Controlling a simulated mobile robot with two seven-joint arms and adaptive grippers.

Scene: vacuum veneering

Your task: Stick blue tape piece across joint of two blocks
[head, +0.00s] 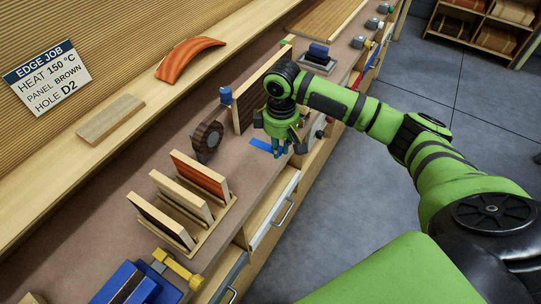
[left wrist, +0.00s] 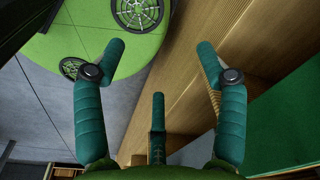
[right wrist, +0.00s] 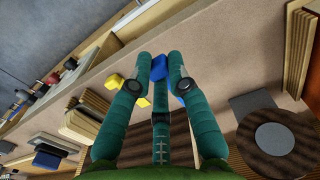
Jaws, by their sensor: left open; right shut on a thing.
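A blue tape piece (head: 262,146) shows as a flat strip at the fingertips of my right gripper (head: 279,152), low over the brown bench top. In the right wrist view my right gripper (right wrist: 160,62) is shut on the blue tape piece (right wrist: 157,68); its fingers hide part of it. Yellow pieces (right wrist: 117,80) show beside and behind one finger. I cannot make out the two blocks or their joint clearly. My left gripper (left wrist: 160,70) is open and empty, away from the bench top; it is out of the head view.
A brown striped roll (head: 207,138) stands left of the right gripper. A tall panel (head: 246,108) stands behind the gripper. Drawers (head: 268,220) line the bench front.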

